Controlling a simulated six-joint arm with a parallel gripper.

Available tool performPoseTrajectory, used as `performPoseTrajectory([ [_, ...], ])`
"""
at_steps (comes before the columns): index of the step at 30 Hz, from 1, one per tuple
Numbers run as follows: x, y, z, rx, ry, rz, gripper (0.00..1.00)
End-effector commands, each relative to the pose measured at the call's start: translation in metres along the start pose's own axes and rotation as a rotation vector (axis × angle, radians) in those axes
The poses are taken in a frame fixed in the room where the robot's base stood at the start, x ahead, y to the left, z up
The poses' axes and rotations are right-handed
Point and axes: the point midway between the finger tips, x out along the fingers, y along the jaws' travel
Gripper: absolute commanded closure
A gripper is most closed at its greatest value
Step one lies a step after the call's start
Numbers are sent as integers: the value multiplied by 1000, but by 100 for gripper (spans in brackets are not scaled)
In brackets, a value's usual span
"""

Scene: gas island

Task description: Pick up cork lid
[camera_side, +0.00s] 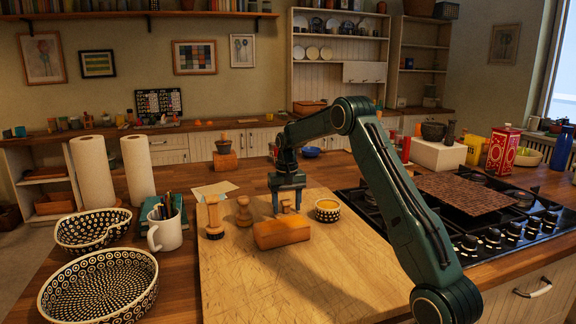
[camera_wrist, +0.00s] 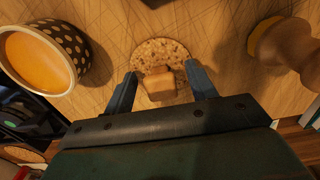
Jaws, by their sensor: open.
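The cork lid (camera_wrist: 150,53) is a round speckled cork disc with a blocky knob (camera_wrist: 158,82) on top. It lies on the wooden board in the wrist view. My gripper (camera_wrist: 162,76) is open, with one finger on each side of the knob and a gap to it on both sides. In the side view my gripper (camera_side: 287,208) points down over the board, and the small knob shows between its fingers. The disc itself is mostly hidden there behind an orange-brown wooden block.
The wooden block (camera_side: 282,233) lies in front of my gripper. A small dotted bowl (camera_side: 327,210) stands close on the right; turned wooden pieces (camera_side: 243,211) stand on the left. The front of the cutting board (camera_side: 300,285) is clear. A stove (camera_side: 500,225) is at right.

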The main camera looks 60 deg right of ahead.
Motion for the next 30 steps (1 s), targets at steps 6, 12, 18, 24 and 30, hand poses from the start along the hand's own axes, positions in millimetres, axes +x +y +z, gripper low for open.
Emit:
performPoseTrajectory([
  [6, 0, 0, 0, 0, 0, 0, 44],
  [12, 0, 0, 0, 0, 0, 0, 71],
  [18, 0, 0, 0, 0, 0, 0, 92],
  [24, -1, 0, 0, 0, 0, 0, 92],
  [30, -8, 0, 0, 0, 0, 0, 92],
])
